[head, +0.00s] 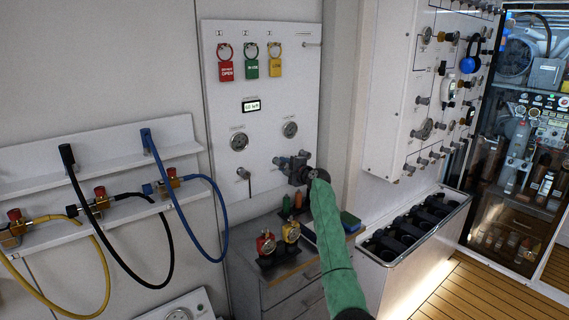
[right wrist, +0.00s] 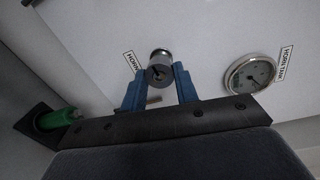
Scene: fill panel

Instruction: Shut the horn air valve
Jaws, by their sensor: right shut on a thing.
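My right gripper (head: 291,160) is at the white fill panel (head: 270,95), below its right gauge (head: 290,129). In the right wrist view its two blue fingers (right wrist: 160,82) are shut around a round metal valve part (right wrist: 159,58) that stands out from the panel. A partly hidden label beginning "HORN" is beside this valve. A gauge labelled "HORN TANK" (right wrist: 250,73) is to its right in that view. A short rod (right wrist: 153,100) shows between the fingers; I cannot tell how the valve's handle is turned. My left gripper is not in view.
Another lever valve (head: 245,175) is on the panel's lower left. Red (head: 225,70), green (head: 252,67) and yellow (head: 275,66) tags hang above. Hoses (head: 185,200) are on the left shelf. Red (head: 266,244) and yellow (head: 290,232) fittings stand on the cabinet below.

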